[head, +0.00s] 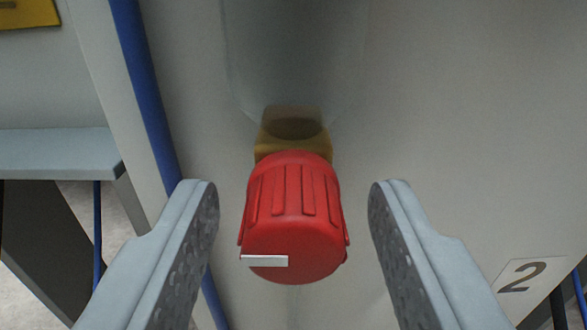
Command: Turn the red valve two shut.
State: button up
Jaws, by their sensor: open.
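The red valve (293,205) is a ribbed round knob in the middle of the head view. A white pointer bar (264,261) on its face lies level and reaches to the left. Behind the knob is a brass fitting (293,135) on a grey panel. My gripper (293,200) is open, with one finger on each side of the knob. A gap shows between each finger and the knob, so neither appears to touch it. A label with the number 2 (526,275) is on the panel at the lower right.
A blue pipe (147,95) runs down the panel left of the knob, behind my left finger. A grey ledge (55,153) stands at the far left, with a yellow plate (28,13) above it.

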jog(key=shift+w, duration=0.25)
jog(key=shift+c, duration=0.5)
jog(key=c, duration=0.9)
jog(key=shift+m, duration=0.8)
jog(key=o, duration=1)
